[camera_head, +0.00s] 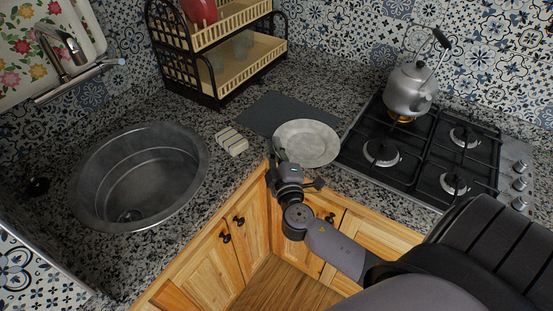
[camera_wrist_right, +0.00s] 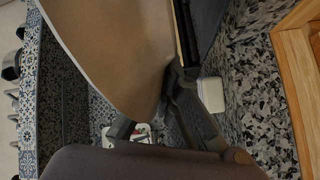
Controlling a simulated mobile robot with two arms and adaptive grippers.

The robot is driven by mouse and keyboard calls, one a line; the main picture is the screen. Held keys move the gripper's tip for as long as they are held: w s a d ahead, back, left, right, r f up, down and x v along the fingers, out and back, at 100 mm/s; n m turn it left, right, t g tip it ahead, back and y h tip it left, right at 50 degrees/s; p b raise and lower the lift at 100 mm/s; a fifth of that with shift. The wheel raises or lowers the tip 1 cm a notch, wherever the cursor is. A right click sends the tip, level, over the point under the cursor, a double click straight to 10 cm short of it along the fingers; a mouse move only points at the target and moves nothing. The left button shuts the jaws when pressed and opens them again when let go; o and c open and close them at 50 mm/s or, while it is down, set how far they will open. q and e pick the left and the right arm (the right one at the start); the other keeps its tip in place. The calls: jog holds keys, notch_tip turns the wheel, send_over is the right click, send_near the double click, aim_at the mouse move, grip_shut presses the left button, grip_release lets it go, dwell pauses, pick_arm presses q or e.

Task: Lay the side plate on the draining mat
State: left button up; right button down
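The side plate (camera_head: 307,142), pale grey and round, appears in the head view over the counter's front corner, between the mat and the hob. It overlaps the near right part of the draining mat (camera_head: 264,110), a flat dark grey rectangle on the counter. My right gripper (camera_head: 280,157) is at the plate's left near rim and appears shut on it. In the right wrist view, the plate (camera_wrist_right: 115,50) is a large beige surface with its rim at my fingertips (camera_wrist_right: 172,88). Its height above the counter is hard to tell. My left gripper is out of view.
A white ribbed block (camera_head: 231,141) lies left of the plate, beside the round sink (camera_head: 140,178). A two-tier dish rack (camera_head: 222,85) stands behind the mat. A gas hob (camera_head: 425,150) with a steel kettle (camera_head: 409,92) is at right.

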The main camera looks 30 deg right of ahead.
notch_tip(320, 180, down, 4)
jog(key=shift+f, duration=0.2)
jog(key=shift+b, duration=0.3)
jog(key=shift+f+b, duration=0.6)
jog(key=shift+b, duration=0.2)
jog(key=c, duration=1.8)
grip_release()
